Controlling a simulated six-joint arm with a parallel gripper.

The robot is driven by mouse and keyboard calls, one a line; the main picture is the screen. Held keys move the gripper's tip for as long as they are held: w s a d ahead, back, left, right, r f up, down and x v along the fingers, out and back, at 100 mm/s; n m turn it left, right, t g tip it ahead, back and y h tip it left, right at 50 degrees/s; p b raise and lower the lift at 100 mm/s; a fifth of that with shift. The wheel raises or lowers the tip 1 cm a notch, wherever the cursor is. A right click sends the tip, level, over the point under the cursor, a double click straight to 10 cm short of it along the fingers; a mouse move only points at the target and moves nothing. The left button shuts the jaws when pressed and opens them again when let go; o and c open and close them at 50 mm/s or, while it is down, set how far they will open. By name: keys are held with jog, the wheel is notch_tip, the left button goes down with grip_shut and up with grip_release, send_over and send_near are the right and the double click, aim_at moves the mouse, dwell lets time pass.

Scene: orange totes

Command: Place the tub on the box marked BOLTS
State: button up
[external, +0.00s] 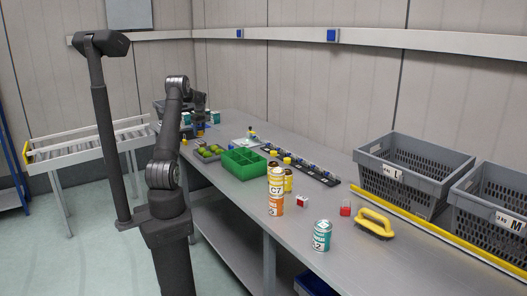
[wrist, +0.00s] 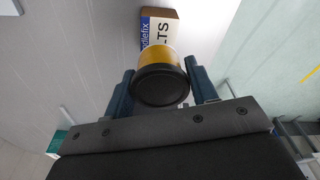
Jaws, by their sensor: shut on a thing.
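The tub (wrist: 162,84), yellow-sided with a dark round end facing the camera, is between the two blue fingers of my gripper (wrist: 161,88) in the wrist view. My gripper is shut on it. I cannot tell whether tub and box touch. In the external view my gripper (external: 200,112) is over the far end of the bench, and the tub is too small to make out there.
Grey baskets (external: 412,172) line the right wall side. A roller conveyor (external: 90,145) stands at left.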

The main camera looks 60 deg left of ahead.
aim_at(200, 135)
jog(key=shift+f, duration=1.75)
jog(key=shift+f, duration=0.15)
jog(key=o, duration=1)
jog(key=r, duration=0.4)
jog(key=d+r, duration=0.1)
jog(key=r, duration=0.7)
jog(key=shift+w+d+r, duration=0.15)
jog(key=shift+w+d, duration=0.05)
jog(key=shift+w, duration=0.1)
jog(key=f, duration=0.4)
jog(key=a+f, duration=0.1)
jog(key=f, duration=0.6)
jog(key=shift+s+a+f, duration=0.15)
jog(key=shift+s+f, duration=0.1)
jog(key=shift+f, duration=0.1)
jog(key=shift+r, duration=1.6)
